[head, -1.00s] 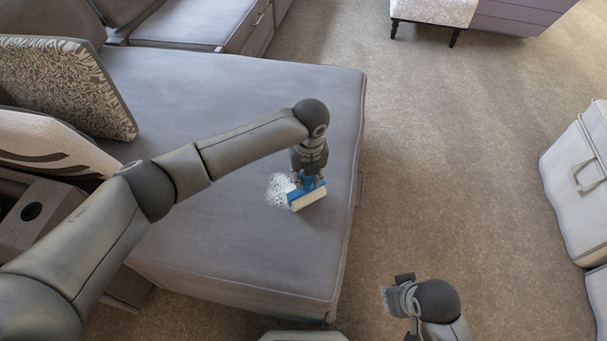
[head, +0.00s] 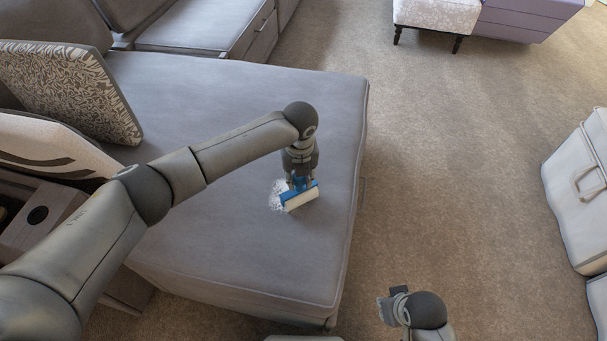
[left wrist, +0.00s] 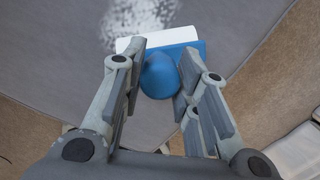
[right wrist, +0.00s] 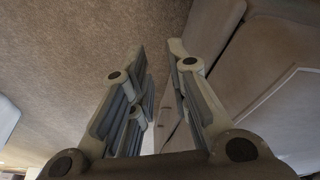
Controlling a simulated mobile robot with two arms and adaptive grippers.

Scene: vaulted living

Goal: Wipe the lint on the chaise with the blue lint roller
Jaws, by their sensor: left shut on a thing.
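The blue lint roller (head: 300,199) has a blue body and a white roll and rests on or just above the grey chaise (head: 230,120). In the left wrist view, its round blue handle (left wrist: 159,77) sits between the fingers, with the white roll beyond. My left gripper (head: 300,182) points down and is shut on this handle. A patch of white lint (head: 277,195) lies just left of the roller, partly hidden by it. The lint also shows beyond the roll in the left wrist view (left wrist: 140,18). My right gripper (head: 390,306) is away from the chaise, empty, its fingers apart (right wrist: 160,75).
Patterned cushions (head: 75,85) and a wooden tray-like piece with a round hole (head: 40,214) lie at the chaise's left. Pale seating (head: 580,190) stands far right. A patterned ottoman (head: 436,14) is at the back. Carpet (head: 450,170) between is clear.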

